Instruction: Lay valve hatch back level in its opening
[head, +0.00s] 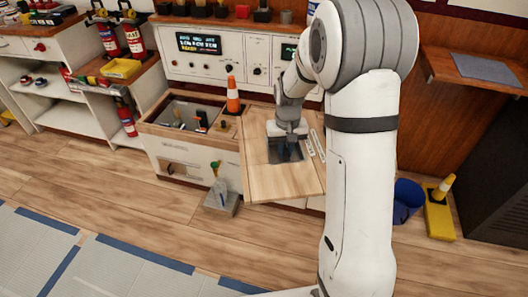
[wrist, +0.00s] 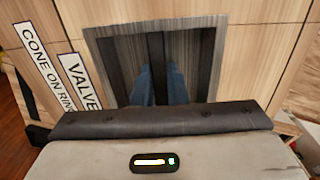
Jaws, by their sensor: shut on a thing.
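The valve hatch (head: 262,180) is a light wooden panel with a dark recess and white label strips. In the head view it lies over the right part of the low white cabinet, its near edge sticking out past the cabinet front. It looks tilted, but the exact angle is hard to tell. My gripper (head: 287,150) reaches down into the recess. In the wrist view the blue fingertips (wrist: 160,85) sit either side of the dark bar in the recess of the hatch (wrist: 265,60), shut on it. The opening under the hatch is hidden.
An orange cone (head: 232,96) stands at the cabinet's back, beside the hatch. An open compartment (head: 165,120) with small items lies left. A grey block (head: 221,203) stands on the floor in front. A blue bucket (head: 408,200) and yellow stand (head: 438,218) are right.

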